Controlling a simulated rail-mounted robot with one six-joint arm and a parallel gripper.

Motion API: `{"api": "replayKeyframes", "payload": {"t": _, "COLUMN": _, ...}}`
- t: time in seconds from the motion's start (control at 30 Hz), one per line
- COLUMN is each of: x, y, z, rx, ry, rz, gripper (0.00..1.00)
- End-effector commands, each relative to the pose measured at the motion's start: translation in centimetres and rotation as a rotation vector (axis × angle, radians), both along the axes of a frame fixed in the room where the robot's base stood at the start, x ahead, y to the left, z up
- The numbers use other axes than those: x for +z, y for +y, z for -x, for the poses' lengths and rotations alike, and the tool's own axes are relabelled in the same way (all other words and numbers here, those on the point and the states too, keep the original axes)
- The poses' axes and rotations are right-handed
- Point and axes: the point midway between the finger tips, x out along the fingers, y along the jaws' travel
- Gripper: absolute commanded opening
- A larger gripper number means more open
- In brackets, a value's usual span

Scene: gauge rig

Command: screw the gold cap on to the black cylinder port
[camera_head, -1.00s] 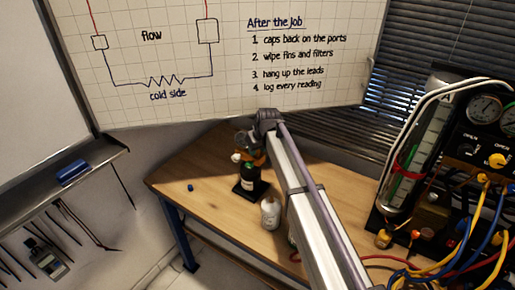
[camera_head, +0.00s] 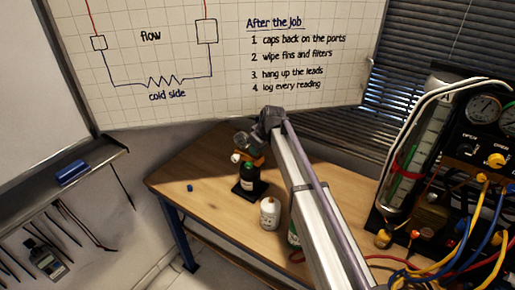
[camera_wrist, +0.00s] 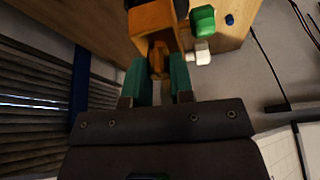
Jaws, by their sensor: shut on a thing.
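My gripper (camera_wrist: 160,76) has teal fingers shut on the gold cap (camera_wrist: 158,57). The cap is right at the near side of the valve block. I cannot tell whether it is threaded on. In the head view my gripper (camera_head: 246,142) is small at the cylinder's top, and the cap is not distinct.
A white bottle (camera_head: 269,214) stands close in front of the cylinder, beside my arm. A small blue object (camera_head: 190,188) lies at the bench's left. The gauge rig (camera_head: 455,180) with hoses stands at the right. The bench's left part is mostly clear.

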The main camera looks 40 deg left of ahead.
Motion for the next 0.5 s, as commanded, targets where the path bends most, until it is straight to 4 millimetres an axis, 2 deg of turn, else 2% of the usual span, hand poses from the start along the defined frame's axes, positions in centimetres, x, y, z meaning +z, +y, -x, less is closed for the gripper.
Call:
{"api": "replayKeyframes", "payload": {"t": 0.1, "x": -0.03, "y": -0.04, "z": 0.41, "rx": -0.209, "ry": 0.0, "rz": 0.001, "gripper": 0.0}}
{"api": "replayKeyframes", "payload": {"t": 0.2, "x": -0.04, "y": -0.04, "z": 0.29, "rx": -0.345, "ry": 0.0, "rz": 0.002, "gripper": 0.0}}
{"api": "replayKeyframes", "payload": {"t": 0.5, "x": -0.05, "y": -0.04, "z": 0.23, "rx": -0.389, "ry": 0.002, "rz": 0.002, "gripper": 0.0}}
